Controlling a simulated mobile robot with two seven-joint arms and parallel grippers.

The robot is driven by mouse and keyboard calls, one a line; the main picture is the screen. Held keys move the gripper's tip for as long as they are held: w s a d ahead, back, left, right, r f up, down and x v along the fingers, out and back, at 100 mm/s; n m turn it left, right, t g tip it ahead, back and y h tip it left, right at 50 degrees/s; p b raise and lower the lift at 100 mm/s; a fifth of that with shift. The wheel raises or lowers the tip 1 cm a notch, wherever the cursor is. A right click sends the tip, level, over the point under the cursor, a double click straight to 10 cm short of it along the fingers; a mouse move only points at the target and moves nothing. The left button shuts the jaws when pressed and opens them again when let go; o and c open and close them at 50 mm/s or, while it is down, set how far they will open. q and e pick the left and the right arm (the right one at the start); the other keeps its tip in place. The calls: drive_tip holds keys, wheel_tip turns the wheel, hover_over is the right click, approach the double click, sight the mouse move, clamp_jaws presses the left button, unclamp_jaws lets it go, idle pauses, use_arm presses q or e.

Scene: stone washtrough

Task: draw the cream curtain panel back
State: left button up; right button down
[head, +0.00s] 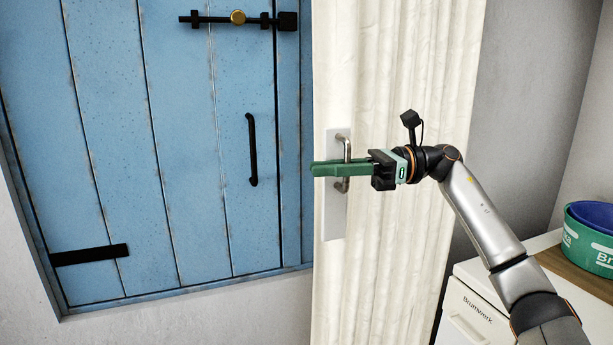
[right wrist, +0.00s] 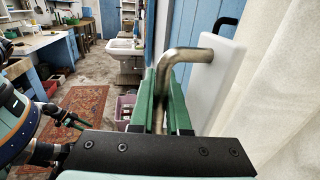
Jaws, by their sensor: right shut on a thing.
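The cream curtain panel (head: 400,90) hangs in folds in the middle of the head view and covers the right edge of the blue door. A white plate (head: 334,215) with a metal handle (head: 345,150) is on its left part. My right gripper (head: 325,169) reaches in from the right, its green fingers across the handle. In the right wrist view the fingers (right wrist: 163,105) are shut on the bent metal handle (right wrist: 185,56), with the white plate (right wrist: 214,80) and the curtain (right wrist: 275,110) beside them.
A blue plank door (head: 170,140) with a black pull and bolt stands behind, left of the curtain. A white appliance (head: 475,310) and green and blue tubs (head: 590,240) are at the lower right. The right wrist view shows a sink (right wrist: 124,50) and a rug (right wrist: 78,110).

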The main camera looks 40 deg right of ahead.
drive_tip(key=shift+w+v, duration=0.2)
drive_tip(key=shift+v, duration=0.85)
drive_tip(key=shift+w+v, duration=0.2)
drive_tip(key=shift+v, duration=0.9)
drive_tip(key=shift+d, duration=0.2)
drive_tip(key=c, duration=1.2)
unclamp_jaws()
drive_tip(key=shift+o, duration=0.2)
drive_tip(key=shift+d, duration=0.1)
drive_tip(key=v, duration=1.2)
drive_tip(key=shift+p, duration=0.3)
drive_tip(key=shift+s+d, duration=0.1)
drive_tip(key=shift+s, duration=0.05)
